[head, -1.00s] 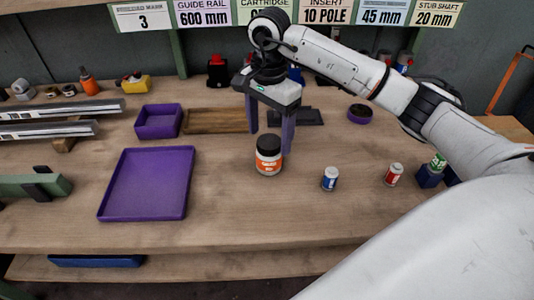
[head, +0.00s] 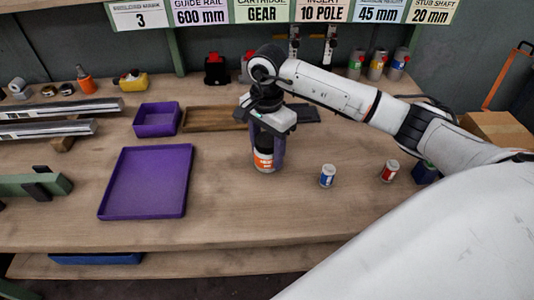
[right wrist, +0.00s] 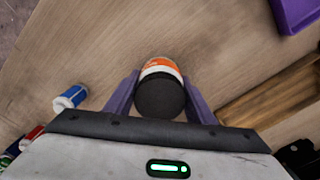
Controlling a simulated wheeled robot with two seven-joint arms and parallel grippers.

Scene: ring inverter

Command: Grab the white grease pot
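The white grease pot (head: 264,161) has a black lid and an orange label and stands upright on the bench. In the right wrist view the pot (right wrist: 160,68) shows its lid toward the camera. My right gripper (head: 266,150) has come down over the pot, with its purple fingers on either side of it. In the right wrist view the right gripper (right wrist: 160,98) has its fingers apart around the lid, with small gaps visible beside it. My left gripper is not in view.
A large purple tray (head: 146,208) and a smaller purple bin (head: 156,120) lie to the left. A blue-labelled can (head: 327,176) and a red can (head: 389,171) stand to the right. The bench front is clear.

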